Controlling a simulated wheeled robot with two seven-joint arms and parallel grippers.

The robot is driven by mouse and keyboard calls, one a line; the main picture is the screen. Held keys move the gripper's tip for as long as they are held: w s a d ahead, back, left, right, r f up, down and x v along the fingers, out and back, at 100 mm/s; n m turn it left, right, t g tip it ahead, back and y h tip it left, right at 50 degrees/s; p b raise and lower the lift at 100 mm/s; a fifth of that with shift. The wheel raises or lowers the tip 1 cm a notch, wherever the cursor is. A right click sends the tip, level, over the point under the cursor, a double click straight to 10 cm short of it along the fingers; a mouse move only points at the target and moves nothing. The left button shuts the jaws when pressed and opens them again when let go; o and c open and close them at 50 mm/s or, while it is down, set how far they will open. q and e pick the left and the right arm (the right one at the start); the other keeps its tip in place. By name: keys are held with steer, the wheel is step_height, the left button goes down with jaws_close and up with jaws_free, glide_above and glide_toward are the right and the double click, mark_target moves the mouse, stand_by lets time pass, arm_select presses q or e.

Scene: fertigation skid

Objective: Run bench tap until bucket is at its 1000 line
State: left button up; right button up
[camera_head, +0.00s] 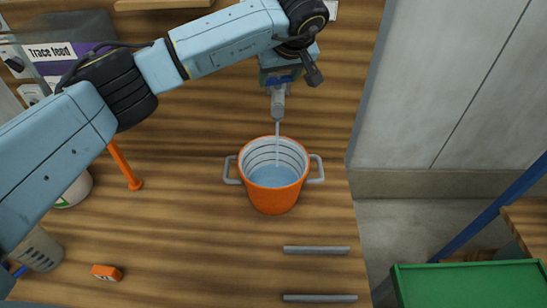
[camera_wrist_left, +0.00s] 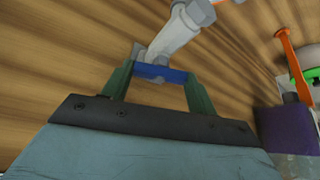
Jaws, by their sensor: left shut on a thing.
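The orange bucket (camera_head: 273,200) stands upright on the wooden bench, with a grey handle on each side. Water (camera_head: 272,177) lies inside it. Several dark lines show on its pale inner wall above the water; I cannot read their numbers. The grey bench tap (camera_head: 278,105) is above the bucket, and a thin stream of water (camera_head: 277,145) falls from it into the bucket. My left gripper (camera_head: 280,78) is at the top of the tap. In the left wrist view its green fingers are shut on the blue tap handle (camera_wrist_left: 162,73). My right gripper is not in view.
An orange post (camera_head: 122,163) and a purple-and-white "Trace feed" box (camera_head: 55,55) are at the left. A small orange block (camera_head: 107,272) lies at the front left. Two grey bars (camera_head: 317,250) are in front of the bucket. A green container (camera_head: 470,285) is at the lower right.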

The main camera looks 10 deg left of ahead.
arm_select(q)
steer(key=n+y, duration=0.1)
steer(key=n, duration=0.1)
steer(key=shift+d+r+n+g+p, duration=0.1)
steer(key=shift+d+n+g+p, duration=0.05)
steer(key=shift+n+g+p, duration=0.2)
steer(key=shift+w+n+g+y, duration=0.1)
steer(key=shift+n+g+y, duration=0.25)
steer(key=shift+n, duration=0.3)
steer(key=shift+n+g+p, duration=0.3)
steer(key=shift+n, duration=0.3)
steer(key=shift+w+n+g+y, duration=0.1)
steer(key=shift+n+g+y, duration=0.45)
steer(key=shift+n, duration=0.75)
stand_by(4.9)
